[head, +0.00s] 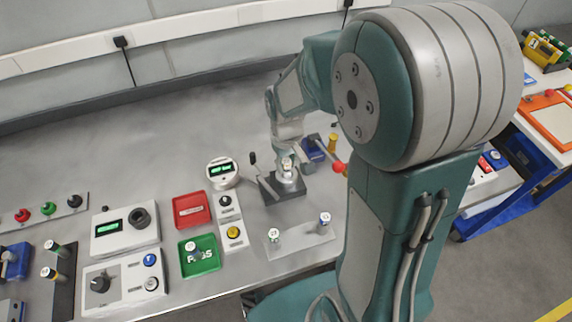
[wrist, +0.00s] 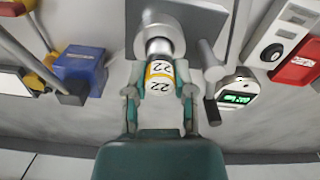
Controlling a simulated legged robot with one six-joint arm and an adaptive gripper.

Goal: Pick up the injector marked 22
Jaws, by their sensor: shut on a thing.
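The injector marked 22 (wrist: 160,85) is white with a yellow band, in the middle of the wrist view. My gripper (wrist: 160,97) is shut on it, one finger on each side. The injector's far end meets the round silver socket of a grey fixture (wrist: 195,18); I cannot tell how deep it sits. In the head view the fixture (head: 287,195) stands on the bench below my arm's end, with a black-knobbed lever at its left.
A round gauge with a green display (head: 222,174) stands left of the fixture. Red (head: 193,211) and green (head: 212,262) trays lie further left. A plate with two other injectors (head: 300,243) lies in front. A blue block (wrist: 80,68) is close by.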

